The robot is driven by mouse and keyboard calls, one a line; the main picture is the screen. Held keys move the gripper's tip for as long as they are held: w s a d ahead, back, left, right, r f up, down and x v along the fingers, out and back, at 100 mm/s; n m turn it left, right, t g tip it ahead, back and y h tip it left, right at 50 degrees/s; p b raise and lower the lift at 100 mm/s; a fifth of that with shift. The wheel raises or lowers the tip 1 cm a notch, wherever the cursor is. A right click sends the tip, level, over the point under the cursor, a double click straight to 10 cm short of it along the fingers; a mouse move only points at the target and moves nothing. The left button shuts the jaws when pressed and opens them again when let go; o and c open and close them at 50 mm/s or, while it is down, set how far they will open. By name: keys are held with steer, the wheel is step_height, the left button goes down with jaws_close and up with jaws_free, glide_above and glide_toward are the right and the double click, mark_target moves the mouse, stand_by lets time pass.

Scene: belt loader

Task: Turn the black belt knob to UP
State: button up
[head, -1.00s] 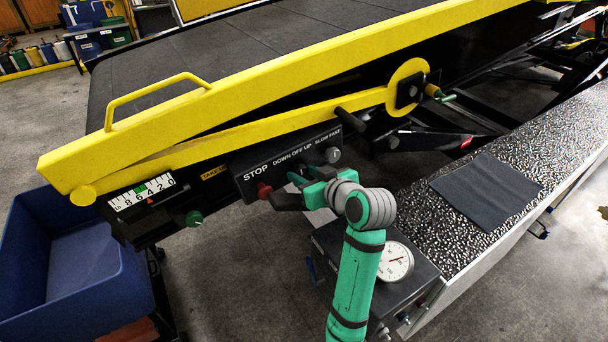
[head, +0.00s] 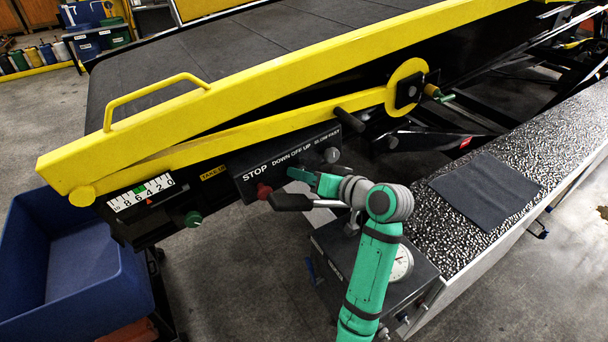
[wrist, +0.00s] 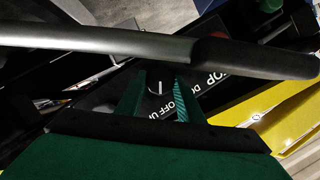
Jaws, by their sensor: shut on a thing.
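The black belt knob (wrist: 154,88) shows in the wrist view as a dark round shape with a pale pointer line. It sits between the two green fingers of my gripper (wrist: 160,94), which are shut on it. In the head view my gripper (head: 302,177) is at the black control panel (head: 246,185), below the DOWN OFF UP lettering, and hides the knob. I cannot tell which label the pointer line meets. Part of the lettering (wrist: 160,111) shows beside the fingers in the wrist view.
A lever with a black grip (head: 290,202) crosses close to my gripper; it spans the wrist view (wrist: 110,42). The red STOP button (head: 264,191) is just left. A grey speed knob (head: 332,155) is to the right. A dial gauge (head: 402,264) stands behind my arm.

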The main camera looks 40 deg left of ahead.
steer(key=shift+f+m+g+y, duration=0.1)
steer(key=shift+m+g+y, duration=0.3)
steer(key=shift+m, duration=0.5)
steer(key=o, duration=0.7)
steer(key=shift+o, duration=0.2)
steer(key=shift+d, duration=0.1)
steer(key=v, duration=1)
steer(key=shift+d, duration=0.35)
steer(key=shift+w, duration=0.1)
